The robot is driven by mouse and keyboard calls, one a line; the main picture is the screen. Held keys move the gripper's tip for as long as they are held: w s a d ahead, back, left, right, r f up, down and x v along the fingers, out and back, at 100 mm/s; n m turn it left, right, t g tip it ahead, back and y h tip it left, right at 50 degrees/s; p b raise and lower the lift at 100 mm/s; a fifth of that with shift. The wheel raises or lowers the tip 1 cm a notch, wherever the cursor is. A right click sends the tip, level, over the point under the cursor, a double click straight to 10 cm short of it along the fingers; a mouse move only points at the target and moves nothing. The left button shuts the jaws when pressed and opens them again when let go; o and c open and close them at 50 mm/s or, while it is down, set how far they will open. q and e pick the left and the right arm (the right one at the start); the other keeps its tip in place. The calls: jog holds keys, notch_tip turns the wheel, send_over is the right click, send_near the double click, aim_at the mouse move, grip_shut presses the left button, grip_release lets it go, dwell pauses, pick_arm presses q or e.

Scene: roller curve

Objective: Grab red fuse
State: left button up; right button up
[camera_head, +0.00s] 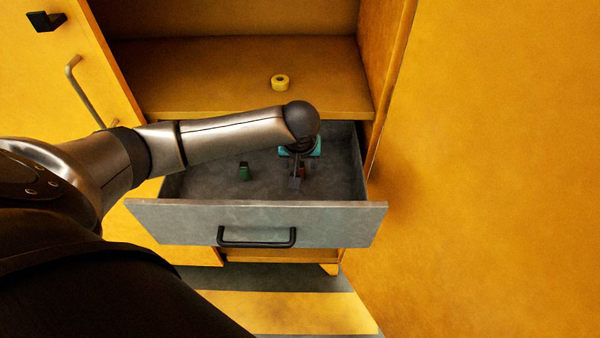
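My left arm comes in from the left and its wrist bends down into an open grey drawer (340,213). My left gripper (297,184) points down inside the drawer, toward its right side. A small dark red piece, apparently the red fuse (302,169), shows right beside the fingers and is mostly hidden by them. I cannot tell whether the fingers touch it or are closed on it. A small green fuse (244,172) stands on the drawer floor to the left of the gripper, apart from it. My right gripper is not in view.
The drawer front has a black handle (257,243). A cabinet door (60,60) stands at the left, and a yellow panel (500,150) fills the right. The drawer's left floor is mostly clear.

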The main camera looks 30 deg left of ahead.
aim_at(300, 171)
pick_arm(q)
jog(key=x, duration=0.2)
jog(key=shift+f+b, duration=0.3)
jog(key=shift+f, duration=0.1)
jog(key=shift+c, duration=0.4)
grip_shut()
